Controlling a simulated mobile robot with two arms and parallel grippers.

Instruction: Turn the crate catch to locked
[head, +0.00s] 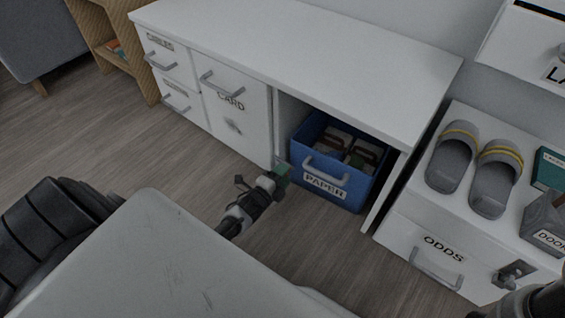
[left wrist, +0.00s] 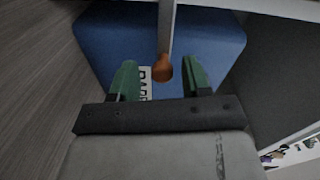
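The blue crate labelled PAPER (head: 325,192) stands in the open bay under the white desk. In the left wrist view the blue crate (left wrist: 105,45) fills the background. A white bar there ends in a rounded orange-brown knob (left wrist: 163,68), which seems to be the catch; I cannot tell its setting. My left gripper (head: 281,173) is at the crate's left side, in front of the bay's left panel, and hides that spot in the head view. In the left wrist view its green fingers (left wrist: 161,82) are apart, one each side of the knob, with gaps showing.
A drawer unit labelled CARD (head: 235,115) is left of the bay. The wooden floor in front is mostly clear. Part of my right arm shows lower right.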

